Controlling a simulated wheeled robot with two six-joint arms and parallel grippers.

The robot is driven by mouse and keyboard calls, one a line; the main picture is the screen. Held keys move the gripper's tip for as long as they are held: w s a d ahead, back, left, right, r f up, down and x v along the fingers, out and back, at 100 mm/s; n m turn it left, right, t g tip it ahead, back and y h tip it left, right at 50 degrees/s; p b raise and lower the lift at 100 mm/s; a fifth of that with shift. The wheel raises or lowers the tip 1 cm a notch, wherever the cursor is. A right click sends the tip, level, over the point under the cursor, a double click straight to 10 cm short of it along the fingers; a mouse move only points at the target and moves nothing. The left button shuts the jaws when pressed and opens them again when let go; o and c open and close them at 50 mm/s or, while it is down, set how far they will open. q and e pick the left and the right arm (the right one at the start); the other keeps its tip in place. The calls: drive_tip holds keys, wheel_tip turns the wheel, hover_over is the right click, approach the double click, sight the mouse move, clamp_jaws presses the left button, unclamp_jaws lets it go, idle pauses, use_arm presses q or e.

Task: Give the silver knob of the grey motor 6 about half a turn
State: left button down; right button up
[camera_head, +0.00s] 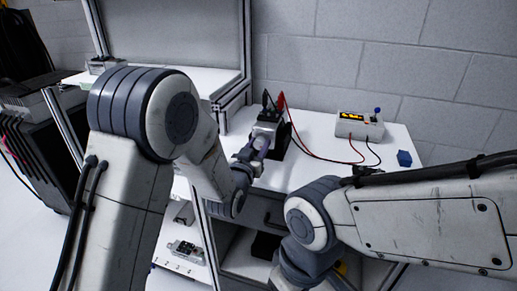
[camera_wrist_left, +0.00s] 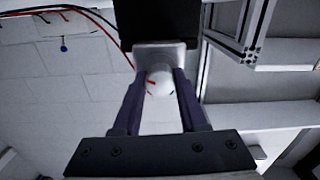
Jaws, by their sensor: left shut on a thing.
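The grey motor (camera_head: 268,117) stands upright at the left part of the white table, against a black mount. In the left wrist view the motor's pale grey body (camera_wrist_left: 158,50) shows at the top, with the round silver knob (camera_wrist_left: 159,86) below it, bearing a small red mark. My left gripper (camera_head: 261,146) reaches the motor's near side. Its two purple fingers stand on either side of the knob in the left wrist view (camera_wrist_left: 159,78), shut on it. In the head view the knob is hidden by the fingers. My right arm comes in from the right; its gripper is not visible.
A white power supply (camera_head: 360,126) with a lit display stands at the right back of the table (camera_head: 319,177). Red and black cables (camera_head: 325,159) run from it to clips on the motor. A metal-framed shelf (camera_head: 243,60) rises at left.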

use_arm(q)
drive_tip(key=n+b, duration=0.3)
drive_tip(key=n, duration=0.1)
drive_tip(key=shift+f+b, duration=0.15)
drive_tip(key=shift+b, duration=0.2)
drive_tip(key=n+b, duration=0.3)
drive_tip(key=n, duration=0.2)
drive_tip(key=shift+b, duration=0.35)
drive_tip(key=n+b, duration=0.3)
drive_tip(key=n, duration=0.1)
drive_tip(key=shift+n, duration=0.3)
drive_tip(key=shift+n+b, duration=1.65)
drive_tip(key=shift+n, duration=0.55)
drive_tip(key=shift+a, duration=0.1)
drive_tip(key=shift+c, duration=2.2)
unclamp_jaws()
drive_tip(key=shift+s, duration=0.1)
drive_tip(key=v, duration=1)
